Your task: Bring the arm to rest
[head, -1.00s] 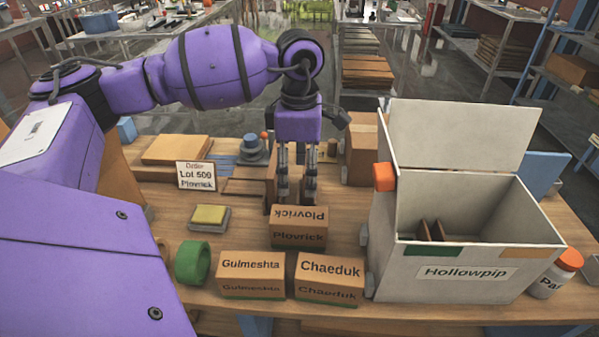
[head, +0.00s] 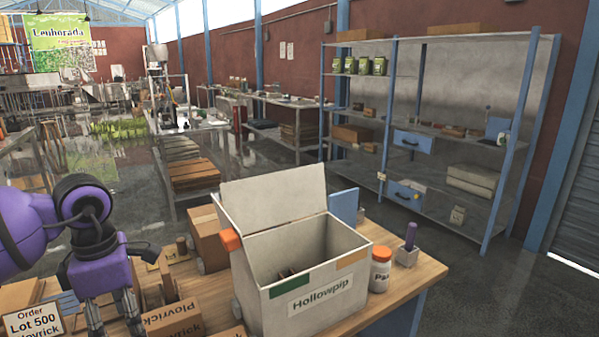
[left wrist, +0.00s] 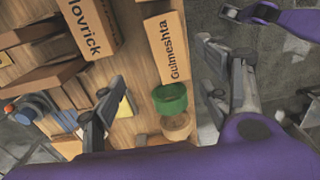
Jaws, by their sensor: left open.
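My left gripper (head: 115,318) hangs at the lower left of the head view, fingers down beside the Plovrick box (head: 172,318). There the Plovrick box (left wrist: 90,35) is at the upper left and the Gulmeshta box (left wrist: 165,45) at the top centre. A purple and grey arm end at the top right of that view looks like my right gripper (left wrist: 246,12); its jaws are too small to read.
The grey Hollowpip bin (head: 318,298), lid raised, stands on the table (head: 415,275). An orange-capped jar (head: 380,272) is to its right. An order sign (head: 32,325) is at the lower left. Shelving (head: 395,120) stands behind.

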